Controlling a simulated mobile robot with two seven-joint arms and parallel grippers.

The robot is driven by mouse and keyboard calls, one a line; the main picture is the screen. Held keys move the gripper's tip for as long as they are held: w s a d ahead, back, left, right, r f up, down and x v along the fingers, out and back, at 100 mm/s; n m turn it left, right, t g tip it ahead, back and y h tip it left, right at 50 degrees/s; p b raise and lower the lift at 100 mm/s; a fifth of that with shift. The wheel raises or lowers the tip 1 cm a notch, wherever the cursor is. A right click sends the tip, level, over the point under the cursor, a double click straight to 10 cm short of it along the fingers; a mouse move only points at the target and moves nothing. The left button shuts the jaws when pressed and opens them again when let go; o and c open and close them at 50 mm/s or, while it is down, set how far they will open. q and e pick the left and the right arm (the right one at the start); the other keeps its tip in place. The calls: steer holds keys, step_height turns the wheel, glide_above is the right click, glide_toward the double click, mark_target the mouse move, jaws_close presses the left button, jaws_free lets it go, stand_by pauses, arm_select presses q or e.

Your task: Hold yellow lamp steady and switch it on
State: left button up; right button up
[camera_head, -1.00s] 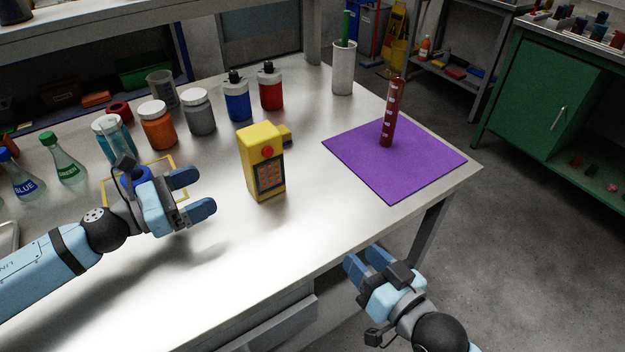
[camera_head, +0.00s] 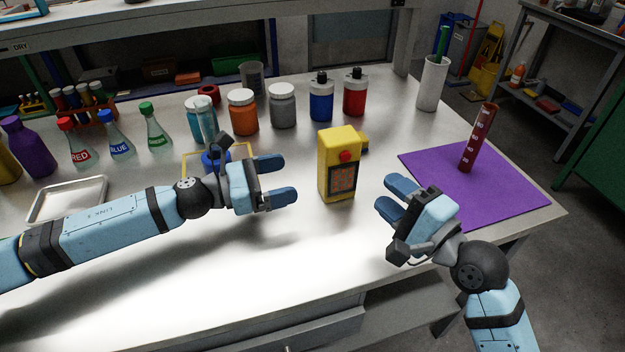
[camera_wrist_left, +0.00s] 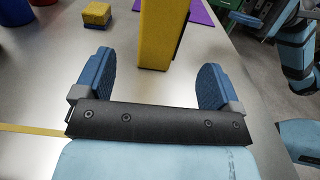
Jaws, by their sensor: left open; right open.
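The yellow lamp (camera_head: 326,170) stands upright on the bench, with a red button (camera_head: 346,155) and a dark panel of reddish keys on its front. My left gripper (camera_head: 284,180) is open and empty to the left of the lamp, fingers pointing at it. In the left wrist view the lamp (camera_wrist_left: 160,35) stands just beyond and between the open fingers (camera_wrist_left: 155,85), not touched. My right gripper (camera_head: 390,200) is open to the right of the lamp, over the bench's front edge region, its fingers pointing left toward the lamp and apart from it.
A purple mat (camera_head: 510,190) with a dark red cylinder (camera_head: 478,137) lies on the right. Jars, red (camera_head: 355,92) and blue bottles (camera_head: 321,98) and flasks (camera_head: 156,130) line the back. A small yellow block shows in the left wrist view (camera_wrist_left: 97,14). The front middle is clear.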

mark_target(338, 166)
arm_select(q)
steer(key=x, duration=1.2)
steer(key=c, duration=1.2)
steer(key=shift+o, duration=0.2)
arm_select(e)
jaws_close()
stand_by(0.9)
